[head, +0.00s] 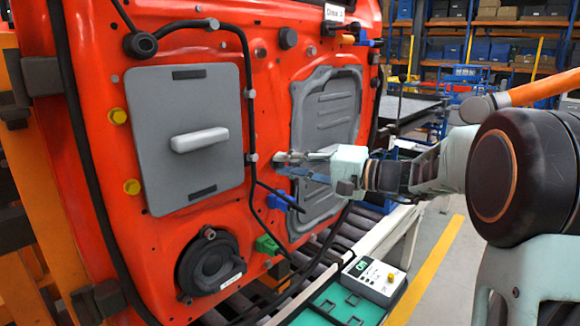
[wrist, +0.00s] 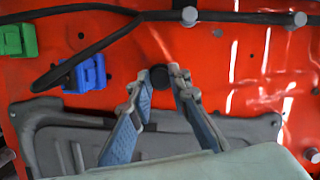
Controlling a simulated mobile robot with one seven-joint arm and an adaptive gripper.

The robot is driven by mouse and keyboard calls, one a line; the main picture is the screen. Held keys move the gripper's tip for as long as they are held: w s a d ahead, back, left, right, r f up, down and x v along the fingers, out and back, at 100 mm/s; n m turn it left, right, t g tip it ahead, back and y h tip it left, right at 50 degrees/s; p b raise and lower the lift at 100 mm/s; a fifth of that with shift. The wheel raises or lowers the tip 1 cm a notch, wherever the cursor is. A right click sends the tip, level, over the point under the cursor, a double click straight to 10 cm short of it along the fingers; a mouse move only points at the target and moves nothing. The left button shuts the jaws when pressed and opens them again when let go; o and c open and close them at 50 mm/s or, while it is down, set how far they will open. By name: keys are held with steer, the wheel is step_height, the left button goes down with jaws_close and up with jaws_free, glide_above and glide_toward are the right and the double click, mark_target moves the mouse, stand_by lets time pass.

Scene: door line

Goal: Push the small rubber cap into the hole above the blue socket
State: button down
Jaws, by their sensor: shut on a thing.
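My gripper (head: 281,159) reaches in from the right to the red door panel (head: 262,110), with its fingertips close to the panel face. In the wrist view its two blue-padded fingers (wrist: 158,82) are closed on a small black round rubber cap (wrist: 158,75). The cap is hidden in the head view. The blue socket (head: 277,201) is on the panel below the gripper, and in the wrist view it lies left of the fingers (wrist: 87,74). The hole is not visible behind the cap and fingers, and I cannot tell whether the cap touches the panel.
A black cable (head: 254,110) runs down the panel just left of the gripper. A grey recessed plate (head: 330,105) is behind the fingers. A green connector (head: 267,244) and a round speaker (head: 208,262) are lower. A tester box (head: 374,280) stands below right.

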steer(key=shift+a, duration=0.1)
steer(key=c, duration=1.7)
jaws_free()
steer(key=shift+c, duration=0.2)
steer(key=v, duration=2.3)
